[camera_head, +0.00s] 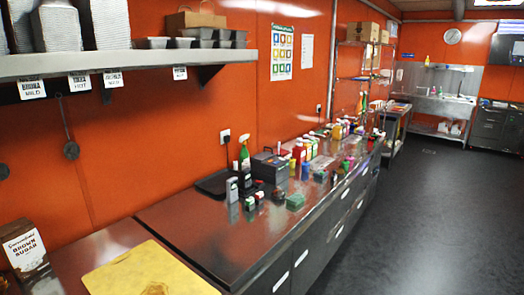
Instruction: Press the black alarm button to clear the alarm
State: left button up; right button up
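I cannot make out a black alarm button anywhere in the head view. A small white wall plate with a dark plug or fitting (225,136) is on the orange wall above the counter; it looks like a socket. Another small plate (318,108) is further along the wall, too small to read. Neither of my grippers is in view.
A long dark counter (190,220) runs along the orange wall, with bottles and a dark box (269,167) on it. A yellow board (150,272) lies near. A shelf (130,58) juts out above. Open grey floor (430,220) is on the right; a sink (446,104) is far back.

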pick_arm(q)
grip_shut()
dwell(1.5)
